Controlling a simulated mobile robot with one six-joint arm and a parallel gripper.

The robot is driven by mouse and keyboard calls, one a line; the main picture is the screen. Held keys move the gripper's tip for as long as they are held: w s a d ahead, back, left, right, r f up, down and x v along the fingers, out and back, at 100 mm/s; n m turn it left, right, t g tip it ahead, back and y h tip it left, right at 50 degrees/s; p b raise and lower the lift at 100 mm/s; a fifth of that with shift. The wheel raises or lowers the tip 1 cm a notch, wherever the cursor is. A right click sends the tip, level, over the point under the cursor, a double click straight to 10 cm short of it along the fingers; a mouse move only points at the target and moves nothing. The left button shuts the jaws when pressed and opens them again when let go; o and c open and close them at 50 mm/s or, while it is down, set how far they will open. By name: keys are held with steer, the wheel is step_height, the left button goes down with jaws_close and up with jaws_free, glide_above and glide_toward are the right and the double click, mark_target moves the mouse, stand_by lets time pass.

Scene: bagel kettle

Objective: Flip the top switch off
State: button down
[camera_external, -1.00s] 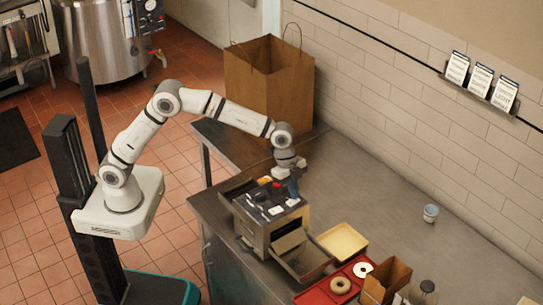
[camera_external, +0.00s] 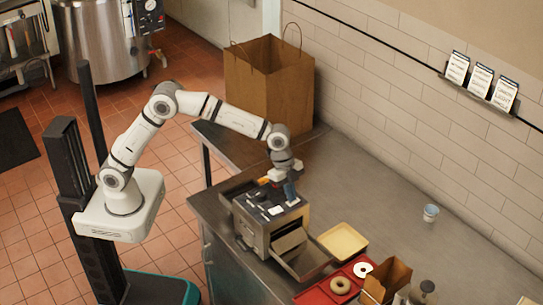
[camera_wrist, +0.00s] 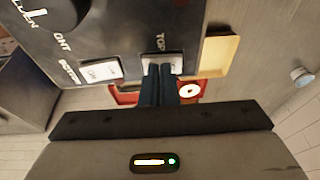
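The toaster-like machine (camera_external: 257,232) stands on the steel counter, its dark control panel (camera_external: 262,207) on top. In the wrist view, the panel carries a white rocker switch (camera_wrist: 174,60) beside the label TOP, partly hidden by my fingers. A second white switch (camera_wrist: 100,70) sits to its left, by the other label. My gripper (camera_wrist: 160,70) has its dark blue fingers together, with tips at the top switch; I cannot tell whether they press it. In the external view my gripper (camera_external: 291,193) points down at the panel's right side.
A yellow tray (camera_external: 343,242) and a red tray (camera_external: 318,296) with bagels lie right of the machine. A small paper bag (camera_external: 386,281) stands nearby. A large paper bag (camera_external: 268,85) stands behind. A blue-white cup (camera_external: 431,213) sits on the otherwise clear right counter.

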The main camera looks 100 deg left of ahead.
step_height(320, 180, up, 5)
steer(key=p, duration=0.2)
steer(key=shift+s+d+p, duration=0.1)
steer(key=shift+s+p, duration=0.05)
steer(key=shift+p, duration=0.2)
steer(key=b+v, duration=0.2)
steer(key=v, duration=0.7)
steer(key=shift+a, duration=0.25)
steer(key=shift+f+b, duration=0.1)
steer(key=shift+b, duration=0.3)
steer(key=shift+w+a+r+b, duration=0.1)
steer(key=shift+w+r+b, duration=0.15)
steer(key=shift+w+b, duration=0.2)
